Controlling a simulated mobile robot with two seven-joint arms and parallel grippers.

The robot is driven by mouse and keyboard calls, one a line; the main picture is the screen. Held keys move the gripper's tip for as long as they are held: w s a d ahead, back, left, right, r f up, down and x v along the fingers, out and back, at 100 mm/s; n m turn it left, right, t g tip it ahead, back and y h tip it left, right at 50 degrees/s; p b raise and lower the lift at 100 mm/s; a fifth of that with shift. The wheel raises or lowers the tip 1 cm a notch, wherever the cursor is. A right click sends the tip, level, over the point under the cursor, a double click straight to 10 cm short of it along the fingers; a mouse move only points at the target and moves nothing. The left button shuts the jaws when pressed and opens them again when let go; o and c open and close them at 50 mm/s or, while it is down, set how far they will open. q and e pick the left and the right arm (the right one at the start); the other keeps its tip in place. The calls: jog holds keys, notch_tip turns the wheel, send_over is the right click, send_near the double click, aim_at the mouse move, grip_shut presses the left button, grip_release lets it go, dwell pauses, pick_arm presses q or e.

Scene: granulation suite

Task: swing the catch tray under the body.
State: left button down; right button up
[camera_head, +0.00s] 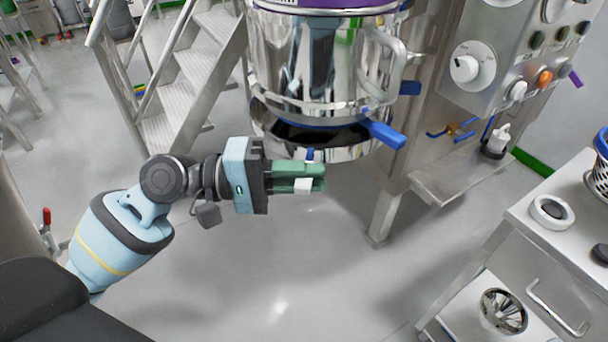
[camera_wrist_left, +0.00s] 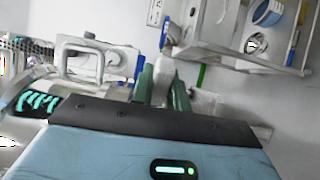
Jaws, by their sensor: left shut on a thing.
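The shiny steel body (camera_head: 310,75) hangs from the column at the top centre in the head view. The catch tray (camera_head: 350,152), a round steel pan with a dark inside, shows just below it, mostly overlapped by the body from this angle. My left gripper (camera_head: 318,178) has green fingers and is at the tray's near side. In the left wrist view its fingers (camera_wrist_left: 162,88) are shut on a pale grip piece, which I take to be the tray's handle. The fingers hide most of that piece. My right gripper is not in view.
A blue lever (camera_head: 385,134) sticks out right of the tray. A support leg (camera_head: 384,215) and control panel (camera_head: 520,60) stand to the right. Steel steps (camera_head: 185,85) are at left, a bench (camera_head: 540,215) at lower right. The floor below the gripper is clear.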

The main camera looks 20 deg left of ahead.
pick_arm(q)
jog(key=c, duration=1.4)
grip_release()
jog(key=shift+o, duration=0.2)
jog(key=shift+s+a+f, duration=0.1)
jog(key=shift+s+a, duration=0.05)
jog(key=shift+a, duration=0.35)
jog(key=b+v, duration=0.1)
jog(key=v, duration=0.5)
jog(key=shift+s+a+b, duration=0.15)
jog(key=shift+a+b, duration=0.15)
jog(key=shift+b, duration=0.05)
